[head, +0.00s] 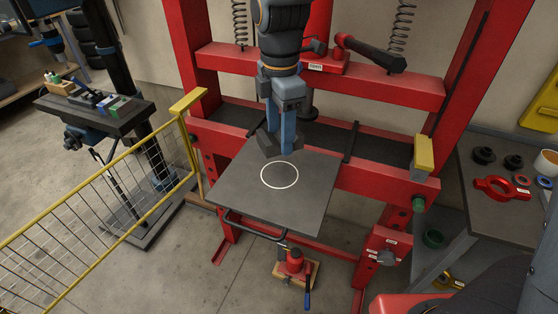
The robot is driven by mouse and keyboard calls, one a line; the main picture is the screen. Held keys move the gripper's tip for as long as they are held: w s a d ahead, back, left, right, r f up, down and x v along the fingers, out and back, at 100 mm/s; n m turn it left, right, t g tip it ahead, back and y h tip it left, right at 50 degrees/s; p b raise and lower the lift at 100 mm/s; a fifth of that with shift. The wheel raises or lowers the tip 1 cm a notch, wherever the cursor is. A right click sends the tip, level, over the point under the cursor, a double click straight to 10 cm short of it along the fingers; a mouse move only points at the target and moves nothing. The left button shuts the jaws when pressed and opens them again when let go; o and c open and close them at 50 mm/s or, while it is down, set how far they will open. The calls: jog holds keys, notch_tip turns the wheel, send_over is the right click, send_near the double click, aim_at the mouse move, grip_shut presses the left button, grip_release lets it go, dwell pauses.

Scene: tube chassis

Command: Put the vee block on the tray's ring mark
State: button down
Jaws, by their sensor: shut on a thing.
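The tray (240,187) is a flat dark grey plate in front of the red press, with a thin white ring mark (279,187) near its middle. My gripper (280,146) points down over the tray's rear part, just behind the ring in the picture. Its blue fingers are shut on a dark grey block (264,143), which looks like the vee block. The fingers and their shadowy surroundings hide part of it, and its groove cannot be made out. I cannot tell whether the block touches the tray. The inside of the ring looks empty.
The red press frame (365,175) stands close behind the tray, with a yellow block (424,153) at its right. A yellow mesh fence (85,225) runs at left. A side table (505,215) holds rings and bushings at right. A red jack (293,262) stands below.

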aim_at(280, 174)
jog(key=shift+w+f, duration=0.15)
jog(key=shift+f+p, duration=1.15)
jog(key=shift+f, duration=3.65)
jog(key=shift+f, duration=0.1)
jog(key=c, duration=0.8)
grip_release()
notch_tip(280, 174, up, 12)
jog(key=b, duration=0.3)
